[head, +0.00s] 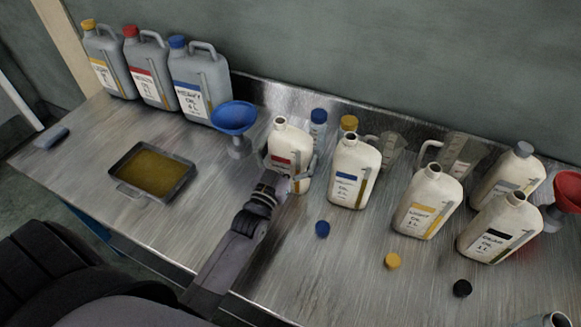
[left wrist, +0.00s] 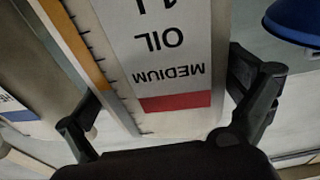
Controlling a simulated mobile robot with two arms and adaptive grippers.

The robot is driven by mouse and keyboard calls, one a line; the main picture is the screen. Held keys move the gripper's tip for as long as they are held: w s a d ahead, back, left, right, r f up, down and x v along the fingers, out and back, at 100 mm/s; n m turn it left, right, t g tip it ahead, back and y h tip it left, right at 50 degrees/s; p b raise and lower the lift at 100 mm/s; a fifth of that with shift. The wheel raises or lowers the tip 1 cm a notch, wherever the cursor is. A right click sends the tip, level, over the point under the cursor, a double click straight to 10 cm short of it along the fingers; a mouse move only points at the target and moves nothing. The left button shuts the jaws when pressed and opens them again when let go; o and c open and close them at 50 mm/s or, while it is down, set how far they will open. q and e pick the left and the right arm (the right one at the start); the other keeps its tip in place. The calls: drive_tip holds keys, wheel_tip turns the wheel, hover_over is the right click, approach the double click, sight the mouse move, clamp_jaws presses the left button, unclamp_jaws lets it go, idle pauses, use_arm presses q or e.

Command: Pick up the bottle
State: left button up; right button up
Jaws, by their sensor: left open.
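A cream oil bottle (head: 289,145) with a red label stands uncapped on the metal table, in the middle of the head view. It fills the middle of the left wrist view (left wrist: 150,75), where its label reads upside down "MEDIUM OIL". My left gripper (head: 289,174) is at the near side of this bottle, and hides part of its lower half. In the left wrist view its two fingers (left wrist: 177,98) are open, one on each side of the bottle. I cannot tell whether they touch it. My right gripper is not in view.
A blue-label bottle (head: 354,172) stands close to the right, with several more bottles beyond. A blue funnel (head: 233,117) is close on the left. Large grey canisters (head: 200,85) stand behind left, a tray (head: 152,172) in front of them. A blue cap (head: 322,229) lies in front.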

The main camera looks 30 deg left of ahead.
use_arm(q)
drive_tip(key=shift+w, duration=0.25)
drive_tip(key=shift+s, duration=0.1)
drive_tip(key=shift+c, duration=0.5)
drive_tip(key=c, duration=1.6)
drive_tip(key=shift+r, duration=0.15)
